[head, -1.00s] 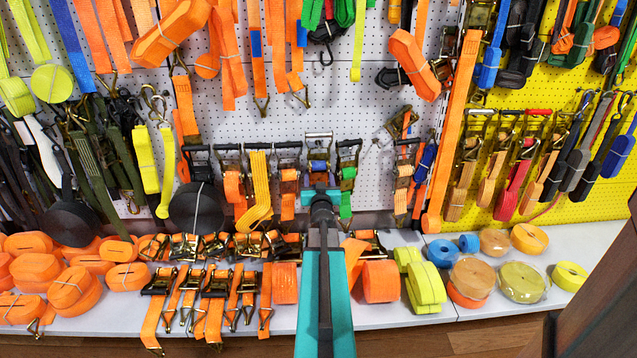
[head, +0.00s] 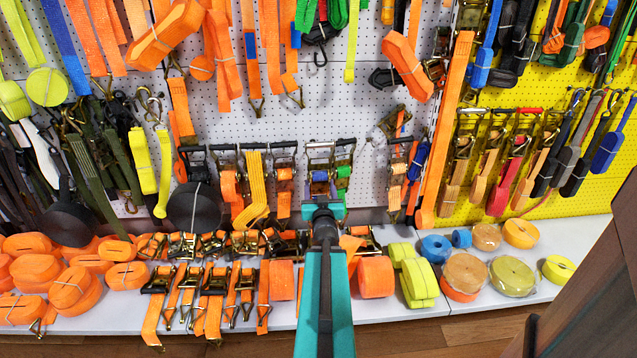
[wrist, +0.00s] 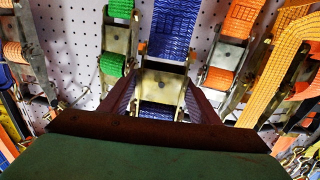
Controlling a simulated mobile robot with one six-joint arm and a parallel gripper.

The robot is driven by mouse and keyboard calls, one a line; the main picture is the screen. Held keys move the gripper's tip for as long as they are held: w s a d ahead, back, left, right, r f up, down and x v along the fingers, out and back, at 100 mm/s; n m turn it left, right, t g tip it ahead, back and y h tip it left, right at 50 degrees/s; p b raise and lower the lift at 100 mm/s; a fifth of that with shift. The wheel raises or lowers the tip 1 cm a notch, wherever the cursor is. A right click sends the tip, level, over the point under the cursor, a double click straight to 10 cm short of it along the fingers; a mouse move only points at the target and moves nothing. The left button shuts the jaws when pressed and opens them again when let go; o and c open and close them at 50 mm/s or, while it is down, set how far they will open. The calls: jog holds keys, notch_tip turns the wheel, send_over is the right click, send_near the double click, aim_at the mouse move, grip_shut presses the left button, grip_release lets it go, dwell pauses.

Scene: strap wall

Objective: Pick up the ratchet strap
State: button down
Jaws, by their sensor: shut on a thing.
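The ratchet strap with blue-purple webbing (head: 320,187) and a silver metal buckle (head: 320,153) is among the row hanging low on the white pegboard. My gripper (head: 322,204), at the end of my teal arm, is at its lower part. In the wrist view the blue webbing (wrist: 172,32) rises above the metal buckle (wrist: 158,90). The dark fingers of my gripper (wrist: 158,103) stand on both sides of the buckle, shut on it. My arm hides the strap's lower end in the head view. I cannot tell whether the strap is still on its hook.
Close neighbours are a ratchet strap with green webbing (head: 342,183) and orange ones (head: 284,185). Below, a white shelf (head: 400,318) holds orange ratchets, orange rolls (head: 376,277) and yellow-green rolls (head: 419,280). A brown panel (head: 590,285) stands at the right front.

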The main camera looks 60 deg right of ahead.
aim_at(323, 187)
jog(key=shift+s+a+r+p, duration=0.3)
jog(key=shift+s+a+p, duration=0.55)
jog(key=shift+p, duration=1.55)
jog(key=shift+s+a+r+p, duration=0.3)
jog(key=shift+s+a+p, duration=0.5)
jog(key=shift+p, duration=1.6)
jog(key=shift+p+v, duration=1.25)
jog(key=shift+p, duration=0.55)
jog(key=shift+s+f, duration=0.1)
jog(key=shift+s, duration=0.1)
